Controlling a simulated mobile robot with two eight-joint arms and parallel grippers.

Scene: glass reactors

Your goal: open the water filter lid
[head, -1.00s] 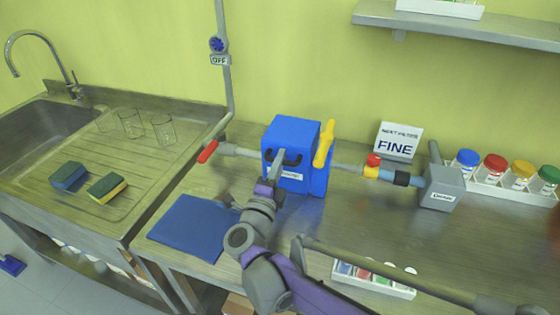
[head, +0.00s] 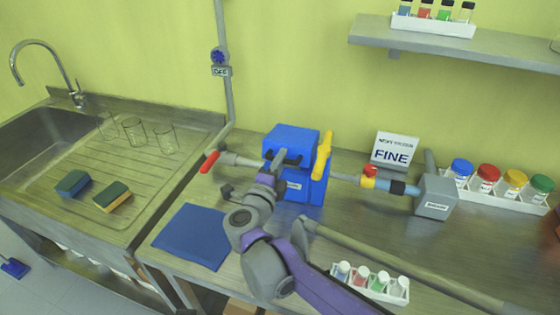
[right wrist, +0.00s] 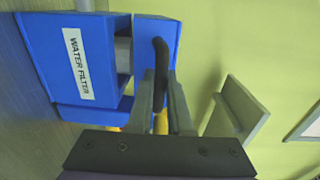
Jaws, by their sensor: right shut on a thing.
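The water filter is a blue box (head: 295,188) on the bench; its white label reads WATER FILTER in the right wrist view (right wrist: 78,64). Its blue lid (head: 293,138) has a black handle that shows in the right wrist view (right wrist: 161,58). The lid is raised off the box at the handle side, and a grey cylinder (right wrist: 123,52) shows in the gap. My right gripper (right wrist: 163,80) is shut on the lid handle; the fingers partly hide it. In the head view it (head: 276,168) is at the front of the filter. My left gripper is not in view.
A yellow lever (head: 322,155) stands right of the filter. Pipes join its sides, with a red-handled valve (head: 210,162) on the left. A grey box (head: 436,196), a FINE sign (head: 393,151) and bottle racks are rightward. A blue mat (head: 193,237) lies front left.

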